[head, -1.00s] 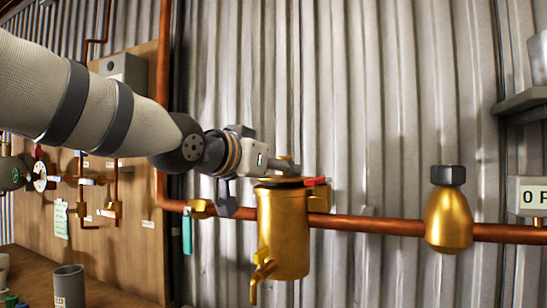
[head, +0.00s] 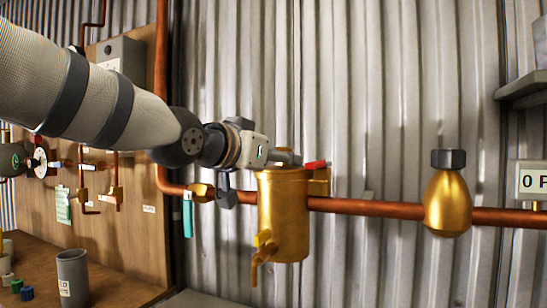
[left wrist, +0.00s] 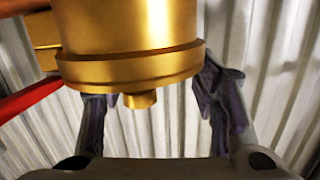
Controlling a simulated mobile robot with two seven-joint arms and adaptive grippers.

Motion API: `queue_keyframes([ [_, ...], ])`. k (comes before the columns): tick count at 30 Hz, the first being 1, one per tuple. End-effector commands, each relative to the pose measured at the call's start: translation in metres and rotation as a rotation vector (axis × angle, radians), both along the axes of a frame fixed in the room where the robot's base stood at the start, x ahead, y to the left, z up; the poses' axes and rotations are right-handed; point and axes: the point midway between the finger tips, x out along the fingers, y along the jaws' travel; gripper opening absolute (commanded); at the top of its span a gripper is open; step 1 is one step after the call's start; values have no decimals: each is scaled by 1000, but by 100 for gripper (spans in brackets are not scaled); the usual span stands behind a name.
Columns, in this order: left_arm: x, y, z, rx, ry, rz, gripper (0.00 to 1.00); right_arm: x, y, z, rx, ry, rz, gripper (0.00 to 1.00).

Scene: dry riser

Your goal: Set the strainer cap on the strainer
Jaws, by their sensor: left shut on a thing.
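The strainer (head: 283,220) is an upright brass cylinder on the copper pipe, with a small drain tap (head: 263,250) low at its front left. My left gripper (head: 285,157) is at its top, reaching in from the left. The left wrist view appears upside down and shows the strainer body (left wrist: 130,20) above a brass flanged cap (left wrist: 130,68) with a small knob (left wrist: 140,100). My left gripper's fingers (left wrist: 155,105) stand either side of the cap, shut on it. The cap lies against the strainer's mouth; whether it is fully seated cannot be told. My right gripper is out of view.
A red handle (head: 315,165) sits just right of the strainer's top. The copper pipe (head: 370,207) runs right to a brass bulb fitting (head: 447,203). A green tag (head: 188,215) hangs at left. A grey cup (head: 73,277) stands on the wooden bench (head: 115,290).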

Motion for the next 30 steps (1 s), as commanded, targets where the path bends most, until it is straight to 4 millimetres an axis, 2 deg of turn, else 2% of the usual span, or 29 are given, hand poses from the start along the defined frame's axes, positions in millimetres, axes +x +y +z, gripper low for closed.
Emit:
queue_keyframes([
  [6,0,0,-1,0,2,0,18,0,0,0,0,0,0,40],
  [7,0,0,-1,0,2,0,56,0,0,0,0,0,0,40],
  [10,0,0,-2,1,3,0,78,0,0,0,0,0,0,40],
  [20,0,0,0,2,3,0,78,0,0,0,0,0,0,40],
  [23,0,0,17,0,-1,0,78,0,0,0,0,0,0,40],
  [30,0,0,76,-3,-1,0,78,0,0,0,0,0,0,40],
])
